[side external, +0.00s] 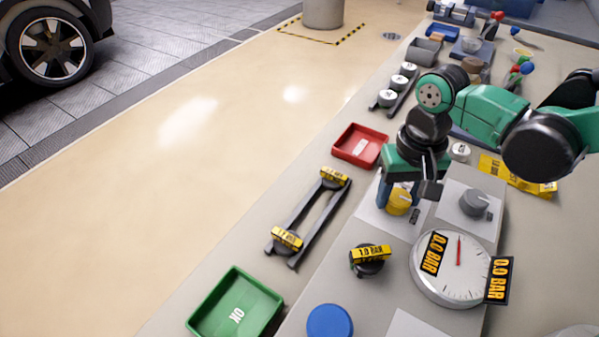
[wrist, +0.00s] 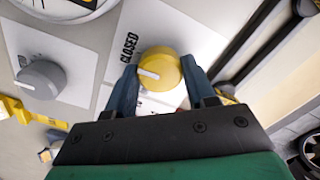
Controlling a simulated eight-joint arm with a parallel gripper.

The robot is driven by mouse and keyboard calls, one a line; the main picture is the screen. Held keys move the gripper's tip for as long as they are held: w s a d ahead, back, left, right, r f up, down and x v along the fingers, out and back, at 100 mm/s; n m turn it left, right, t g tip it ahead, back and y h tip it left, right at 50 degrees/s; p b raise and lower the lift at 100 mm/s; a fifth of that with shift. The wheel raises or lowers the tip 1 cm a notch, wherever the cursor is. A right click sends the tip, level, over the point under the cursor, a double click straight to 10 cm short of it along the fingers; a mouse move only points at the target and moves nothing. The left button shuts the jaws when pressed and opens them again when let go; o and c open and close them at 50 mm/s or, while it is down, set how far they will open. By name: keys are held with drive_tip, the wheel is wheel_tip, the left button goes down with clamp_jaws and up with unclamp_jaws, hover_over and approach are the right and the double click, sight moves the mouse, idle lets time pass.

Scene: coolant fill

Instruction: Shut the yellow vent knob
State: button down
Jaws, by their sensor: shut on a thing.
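The yellow vent knob (side external: 399,205) sits on a pale plate on the bench, partly hidden by my gripper (side external: 397,193) in the side view. In the wrist view the yellow knob (wrist: 163,66) is between the two blue fingers of my gripper (wrist: 160,82), one on each side, and they are shut on it. The knob's white pointer mark aims left in the wrist view. The black word CLOSED (wrist: 129,48) is printed on the plate just above and left of the pointer's end.
A grey knob (side external: 474,203) is beside it, also in the wrist view (wrist: 41,80). A round gauge (side external: 455,287) stands nearby. A red tray (side external: 360,146), a green OK tray (side external: 236,305) and a dark rack (side external: 310,218) with yellow-labelled pieces are on the left.

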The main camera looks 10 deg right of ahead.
sight(400, 196)
drive_tip(key=shift+c, duration=1.4)
unclamp_jaws()
drive_tip(key=shift+r, duration=0.1)
drive_tip(key=shift+r, duration=2.75)
drive_tip(key=s+d+r+n+t, duration=0.1)
drive_tip(key=s+d+r+t, duration=0.1)
drive_tip(key=d+t, duration=0.5)
drive_tip(key=d+r, duration=0.1)
drive_tip(key=d, duration=0.5)
drive_tip(key=shift+s+d+n, duration=0.2)
drive_tip(key=shift+s+n, duration=0.1)
drive_tip(key=shift+n, duration=0.1)
